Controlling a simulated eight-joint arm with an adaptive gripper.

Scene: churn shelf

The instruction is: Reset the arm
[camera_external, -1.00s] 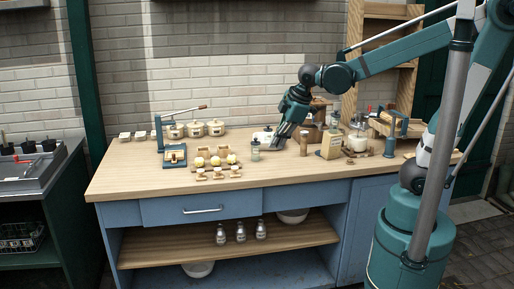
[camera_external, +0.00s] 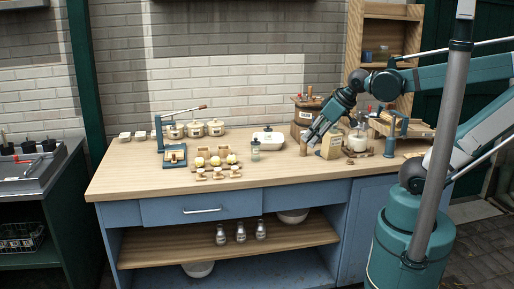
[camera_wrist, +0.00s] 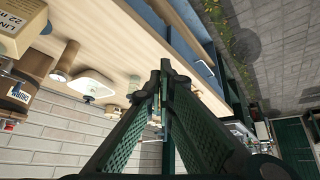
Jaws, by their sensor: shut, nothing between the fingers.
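My gripper (camera_external: 312,138) is above the right part of the wooden worktop, just left of the tan carton and near the small brown wooden cylinder. Its green fingers are shut and empty. In the wrist view my gripper (camera_wrist: 160,75) shows its two long fingers meeting at the tips, with nothing held. My arm reaches in from the right, from its teal base. Whether the fingertips touch the carton cannot be told.
On the worktop (camera_external: 130,180) stand a tan carton (camera_external: 331,146), a brown cylinder (camera_external: 303,145), a white dish (camera_external: 268,138), a small bottle (camera_external: 255,150), a glass jar (camera_external: 358,142), a wooden tub (camera_external: 306,112) and a green press (camera_external: 174,155). The front of the worktop is clear.

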